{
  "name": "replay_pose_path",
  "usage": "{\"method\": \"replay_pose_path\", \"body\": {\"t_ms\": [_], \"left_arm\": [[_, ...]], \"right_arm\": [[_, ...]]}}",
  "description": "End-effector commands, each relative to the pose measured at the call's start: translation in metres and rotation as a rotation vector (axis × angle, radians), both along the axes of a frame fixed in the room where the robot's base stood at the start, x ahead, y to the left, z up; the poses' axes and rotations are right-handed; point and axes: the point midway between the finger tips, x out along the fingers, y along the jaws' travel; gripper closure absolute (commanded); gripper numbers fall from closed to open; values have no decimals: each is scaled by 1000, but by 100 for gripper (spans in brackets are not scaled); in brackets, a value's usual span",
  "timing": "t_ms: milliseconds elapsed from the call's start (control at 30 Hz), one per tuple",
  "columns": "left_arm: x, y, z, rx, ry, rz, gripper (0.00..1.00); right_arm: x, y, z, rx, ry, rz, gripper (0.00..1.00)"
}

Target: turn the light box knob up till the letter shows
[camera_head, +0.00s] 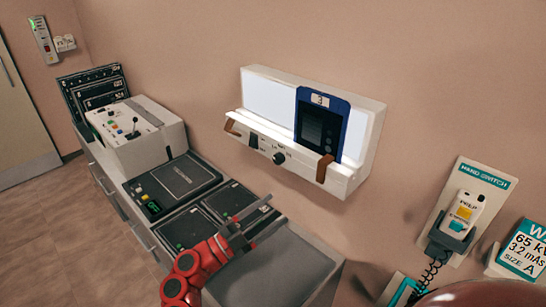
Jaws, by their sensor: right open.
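The light box (262,98) is mounted on the wall, and its panel glows white. A dark film in a blue frame (345,128) stands on its right part, with a small label reading 3 on top. I cannot make out a letter on the film. The black knob (279,158) is on the box's lower front strip, with a dark switch (253,140) to its left. My right gripper (278,208) is open and empty, below the knob and apart from it, over the counter. My left gripper is not in view.
Brown clips (323,168) stick out from the box's front edge. A control console (137,133) and dark panels (172,185) cover the counter on the left. A hand switch (463,215) with a coiled cord and an exposure sign (524,248) are at right.

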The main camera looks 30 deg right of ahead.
Motion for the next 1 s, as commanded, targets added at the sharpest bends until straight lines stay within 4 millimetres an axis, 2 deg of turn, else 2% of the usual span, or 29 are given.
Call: {"method": "replay_pose_path", "body": {"t_ms": [33,133,233,367,467,567,1000], "left_arm": [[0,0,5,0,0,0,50],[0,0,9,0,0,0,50],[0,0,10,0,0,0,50],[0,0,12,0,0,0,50],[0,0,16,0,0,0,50],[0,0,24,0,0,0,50],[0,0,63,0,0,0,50]], "right_arm": [[22,19,14,80,44,42,28],[50,54,27,190,146,122,28],[65,80,38,240,219,186,28],[73,93,43,263,262,221,28],[75,87,44,266,267,222,28],[80,70,44,266,267,216,28],[114,-28,47,263,263,216,28]]}}
